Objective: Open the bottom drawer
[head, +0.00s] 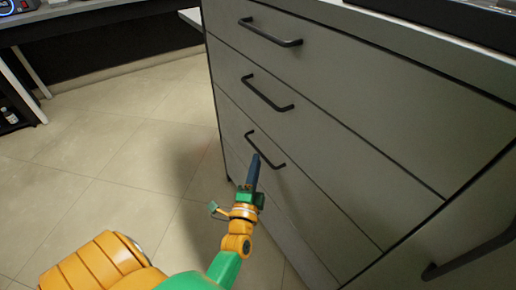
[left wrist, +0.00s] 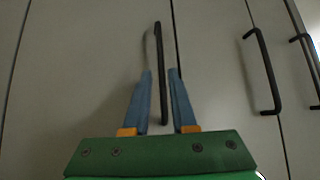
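The bottom drawer (head: 308,205) is a grey front, low in a cabinet, and looks shut and flush. Its black bar handle (head: 272,155) lies near its upper edge. My left gripper (head: 255,160) has its blue fingers at this handle. In the left wrist view the handle (left wrist: 159,50) runs upright between the two fingers of my left gripper (left wrist: 160,72). The fingers are apart, one on each side of the bar, with a gap visible beside it. I cannot tell whether either finger touches it. My right gripper is not in view.
Two higher drawers with black handles (head: 268,93) (head: 271,33) sit above. Another handle (head: 470,256) is on the neighbouring front at lower right. The tiled floor (head: 130,140) left of the cabinet is clear. A desk (head: 80,12) stands at the back left.

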